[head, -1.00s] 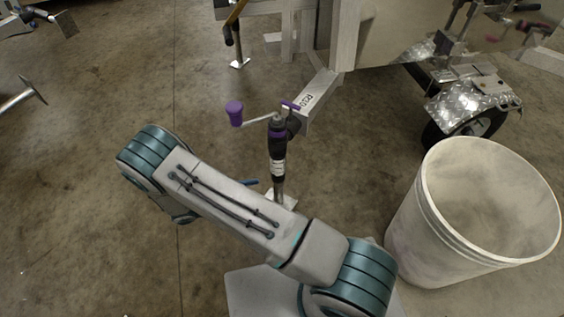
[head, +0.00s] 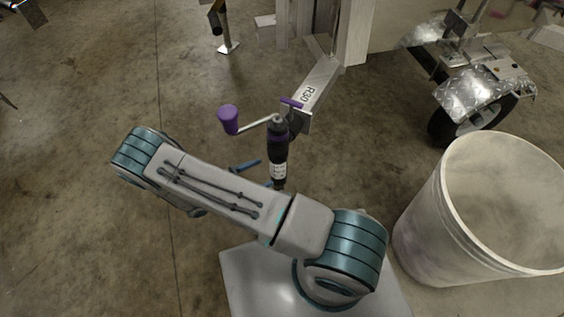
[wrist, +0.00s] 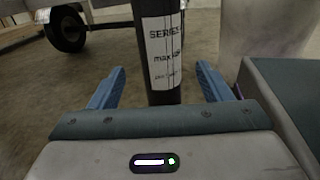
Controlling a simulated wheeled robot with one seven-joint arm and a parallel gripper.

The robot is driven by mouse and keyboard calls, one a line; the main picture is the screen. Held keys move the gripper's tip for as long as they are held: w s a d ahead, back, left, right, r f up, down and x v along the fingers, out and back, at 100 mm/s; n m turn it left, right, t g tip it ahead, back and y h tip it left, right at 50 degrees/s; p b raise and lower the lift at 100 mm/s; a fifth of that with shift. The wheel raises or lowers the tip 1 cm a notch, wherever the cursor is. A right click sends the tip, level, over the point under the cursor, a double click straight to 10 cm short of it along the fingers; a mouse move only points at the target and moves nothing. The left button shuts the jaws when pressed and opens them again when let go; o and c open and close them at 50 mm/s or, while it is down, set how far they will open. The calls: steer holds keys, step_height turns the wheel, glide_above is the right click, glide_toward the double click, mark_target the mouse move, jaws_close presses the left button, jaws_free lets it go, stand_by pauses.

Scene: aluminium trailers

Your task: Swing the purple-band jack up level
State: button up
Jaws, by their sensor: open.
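The jack (head: 278,152) stands upright at the end of the trailer tongue. It has a black tube with a white label, a purple band near its top and a crank with a purple knob (head: 228,119). A small purple handle (head: 291,102) sits where it meets the tongue. My gripper (wrist: 160,80) is open in the wrist view, with one blue finger on each side of the labelled tube (wrist: 158,45) and gaps on both sides. In the head view a blue finger (head: 246,165) shows beside the tube. My arm hides the jack's lower end.
The grey tongue marked R30 (head: 318,85) runs back to the trailer frame. A large white bucket (head: 425,225) stands close on the right, before a trailer wheel (head: 480,120) under a tread-plate fender.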

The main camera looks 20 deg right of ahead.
mark_target(283, 164)
steer(key=d, duration=0.3)
steer(key=w+d+b, duration=0.1)
steer(key=d, duration=0.4)
steer(key=shift+w+d+b, duration=0.3)
steer(key=shift+w+d, duration=0.05)
steer(key=shift+d, duration=0.05)
steer(key=c, duration=1.3)
steer(key=shift+a, duration=0.1)
steer(key=shift+c, duration=0.3)
